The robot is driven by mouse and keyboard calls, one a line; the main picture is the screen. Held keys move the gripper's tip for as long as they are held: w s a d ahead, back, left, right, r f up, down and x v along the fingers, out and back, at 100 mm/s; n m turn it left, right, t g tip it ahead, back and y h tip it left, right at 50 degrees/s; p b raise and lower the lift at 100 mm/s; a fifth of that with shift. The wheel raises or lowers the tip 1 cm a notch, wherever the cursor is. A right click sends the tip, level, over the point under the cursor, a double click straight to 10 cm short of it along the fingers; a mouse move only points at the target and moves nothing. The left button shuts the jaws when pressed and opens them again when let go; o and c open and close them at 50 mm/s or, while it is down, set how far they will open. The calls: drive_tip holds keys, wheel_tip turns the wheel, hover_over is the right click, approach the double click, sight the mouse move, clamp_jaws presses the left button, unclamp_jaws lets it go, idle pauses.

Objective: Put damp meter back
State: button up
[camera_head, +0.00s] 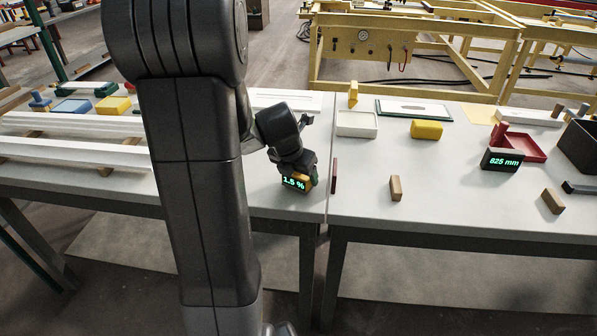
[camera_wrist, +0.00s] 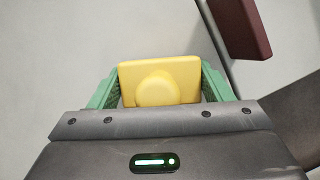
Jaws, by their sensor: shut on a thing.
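The damp meter (camera_head: 294,183) shows a green "1.5 %" on a dark face, with a bit of orange-yellow at its side, at the front right of the left table. In the wrist view its yellow body (camera_wrist: 160,82) with a round knob sits between the two green fingers. My gripper (camera_head: 301,165) is shut on it from above; the fingers (camera_wrist: 160,90) touch its left and right sides. I cannot tell whether its underside rests on the table or hangs just above it.
A dark red block (camera_head: 334,176) stands close to the right, by the seam between tables; it also shows in the wrist view (camera_wrist: 242,25). The right table holds a tan block (camera_head: 396,188), white tray (camera_head: 357,124), yellow block (camera_head: 426,130) and "825 mm" display (camera_head: 502,160). White boards (camera_head: 75,151) lie left.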

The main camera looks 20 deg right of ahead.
drive_tip(key=shift+f, duration=0.3)
drive_tip(key=o, duration=1.2)
drive_tip(key=shift+c, duration=0.2)
drive_tip(key=shift+r, duration=0.1)
drive_tip(key=p+v, duration=0.1)
drive_tip(key=v, duration=1.2)
drive_tip(key=shift+r, duration=0.3)
drive_tip(key=shift+f, duration=0.1)
drive_tip(key=b+x, duration=0.1)
drive_tip(key=x, duration=1.2)
drive_tip(key=shift+f, duration=0.35)
drive_tip(key=shift+r, duration=0.2)
